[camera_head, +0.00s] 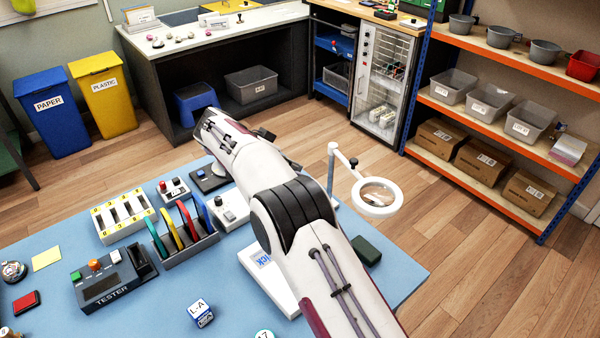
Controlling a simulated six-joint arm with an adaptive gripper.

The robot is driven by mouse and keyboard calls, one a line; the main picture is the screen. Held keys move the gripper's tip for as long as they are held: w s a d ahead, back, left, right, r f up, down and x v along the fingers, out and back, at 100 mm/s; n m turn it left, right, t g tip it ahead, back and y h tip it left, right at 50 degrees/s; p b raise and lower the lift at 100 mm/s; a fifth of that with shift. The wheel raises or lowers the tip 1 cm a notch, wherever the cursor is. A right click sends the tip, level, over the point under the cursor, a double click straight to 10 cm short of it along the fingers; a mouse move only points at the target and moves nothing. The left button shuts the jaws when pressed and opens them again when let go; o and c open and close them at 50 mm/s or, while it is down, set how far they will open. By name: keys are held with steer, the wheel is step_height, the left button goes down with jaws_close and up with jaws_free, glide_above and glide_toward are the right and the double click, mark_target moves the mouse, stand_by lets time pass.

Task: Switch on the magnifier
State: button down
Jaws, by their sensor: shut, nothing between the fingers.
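The magnifier (378,197) has a white ring head around a clear lens. It hangs from a jointed arm on a thin grey post (331,165) at the right side of the blue table. The foot of the post is hidden behind my arm, and I see no switch on the magnifier. I cannot tell whether its ring is lit. My white arm crosses the table from the bottom right to the upper middle, left of the magnifier. Its far end points away from the camera, and I cannot make out my gripper or its fingers.
On the blue table (235,285) stand a tester (108,278), a rack of coloured pieces (185,250), a slotted white tray (124,215), small button boxes (228,212) and a labelled cube (200,313). A dark green block (366,250) lies right of my arm. Shelves (500,110) stand behind.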

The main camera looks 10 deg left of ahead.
steer(key=x, duration=0.9)
steer(key=shift+w+d+f, duration=0.1)
steer(key=shift+d+f, duration=0.05)
steer(key=shift+f, duration=0.1)
step_height(320, 180, down, 3)
steer(key=shift+d+r, duration=0.1)
steer(key=shift+r, duration=0.05)
steer(key=shift+s+f, duration=0.25)
steer(key=shift+f, duration=0.35)
steer(key=shift+d+f+y, duration=0.2)
steer(key=shift+y, duration=0.1)
steer(key=shift+s+f+m+t, duration=0.15)
steer(key=shift+f+m+t, duration=0.15)
steer(key=shift+t, duration=0.1)
steer(key=shift+s+d+y, duration=0.1)
steer(key=shift+d+y, duration=0.05)
steer(key=shift+y, duration=0.15)
